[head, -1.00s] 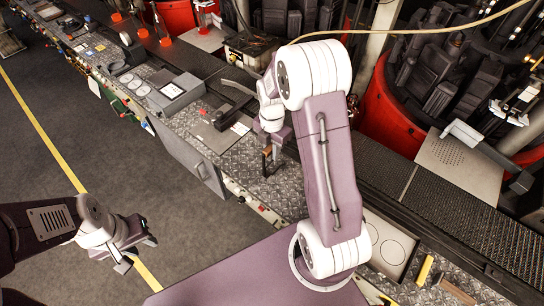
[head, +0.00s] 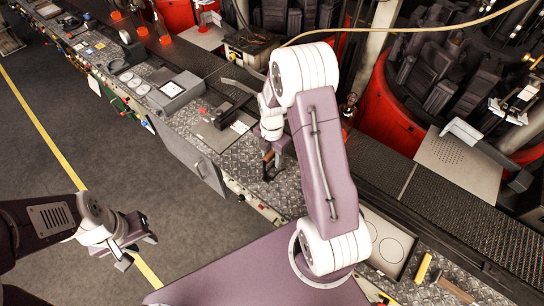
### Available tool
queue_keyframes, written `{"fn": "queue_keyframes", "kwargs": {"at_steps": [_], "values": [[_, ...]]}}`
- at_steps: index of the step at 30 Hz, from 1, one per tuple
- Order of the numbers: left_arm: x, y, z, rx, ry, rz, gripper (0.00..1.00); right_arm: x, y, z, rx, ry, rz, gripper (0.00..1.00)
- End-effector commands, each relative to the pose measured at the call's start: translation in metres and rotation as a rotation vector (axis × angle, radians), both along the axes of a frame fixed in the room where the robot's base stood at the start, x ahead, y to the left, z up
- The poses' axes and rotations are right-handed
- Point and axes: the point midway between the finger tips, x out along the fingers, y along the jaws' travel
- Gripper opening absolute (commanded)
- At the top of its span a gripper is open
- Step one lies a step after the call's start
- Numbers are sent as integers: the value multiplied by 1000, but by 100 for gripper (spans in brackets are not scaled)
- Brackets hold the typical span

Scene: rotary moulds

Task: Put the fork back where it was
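My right gripper (head: 271,168) points down over the diamond-plate bench top, right of the grey cabinet door. A small brown and dark piece (head: 267,158) shows at its fingers. It could be a handle, but I cannot tell whether it is the fork or whether the fingers are closed on it. No fork shape shows clearly anywhere. My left gripper (head: 133,243) hangs over the grey floor at the lower left, away from the bench. Its fingers look apart, with nothing between them.
A grey box device (head: 176,92) and a dark block on a plate (head: 222,116) stand on the bench to the left. A yellow-handled tool (head: 423,269) lies at the lower right beside a plate with two circles (head: 384,243). Red mould drums (head: 388,112) stand behind.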

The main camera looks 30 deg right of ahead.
Motion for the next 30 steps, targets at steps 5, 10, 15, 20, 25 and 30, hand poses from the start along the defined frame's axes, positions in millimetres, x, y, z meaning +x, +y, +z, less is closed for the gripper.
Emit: {"fn": "queue_keyframes", "kwargs": {"at_steps": [5,10,15,20,25,30], "values": [[0,0,1,0,0,0,36,2,0,12,-1,-5,0,41],[0,0,-3,0,0,0,36,3,-1,54,-2,-9,0,41],[0,0,-5,0,0,0,36,1,-1,95,-1,-6,0,41],[0,0,-5,0,0,0,36,1,-1,118,-1,-3,0,41],[0,0,-5,0,0,0,36,0,0,123,0,1,-1,41],[0,0,-5,0,0,0,36,-15,14,118,2,-11,-258,41]]}}
